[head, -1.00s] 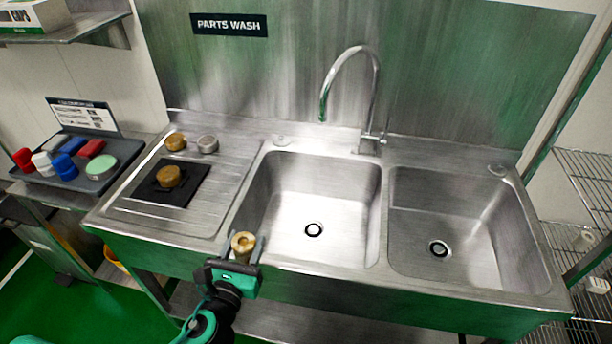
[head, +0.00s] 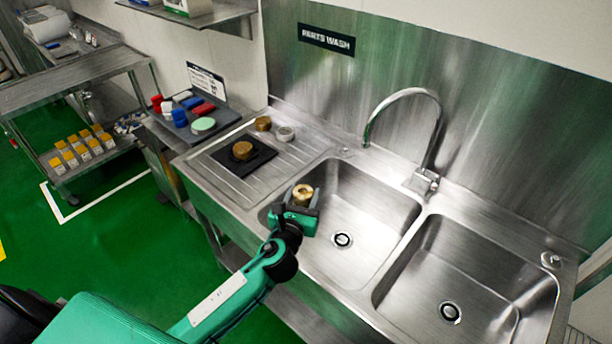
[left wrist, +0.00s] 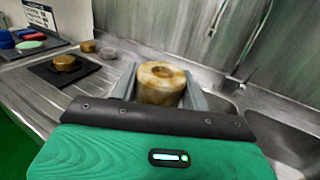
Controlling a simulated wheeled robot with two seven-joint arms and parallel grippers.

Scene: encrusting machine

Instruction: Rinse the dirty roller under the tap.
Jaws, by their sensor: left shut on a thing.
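My left gripper (head: 298,205) is shut on the dirty roller (head: 303,194), a short tan-brown cylinder with a hole in its top. It holds the roller roughly upright over the left edge of the left basin (head: 365,215). In the left wrist view the roller (left wrist: 161,84) sits between the two grey fingers, with brown smears on its surface. The curved tap (head: 405,95) stands behind the basins, its spout to the right of and beyond the roller. No water is seen running. My right gripper is not in view.
The drainboard (head: 225,185) holds a black mat (head: 262,163) with a brown part (head: 242,150), and two more round parts behind. A dark tray (head: 221,118) of coloured items stands further left. The right basin (head: 480,260) is empty.

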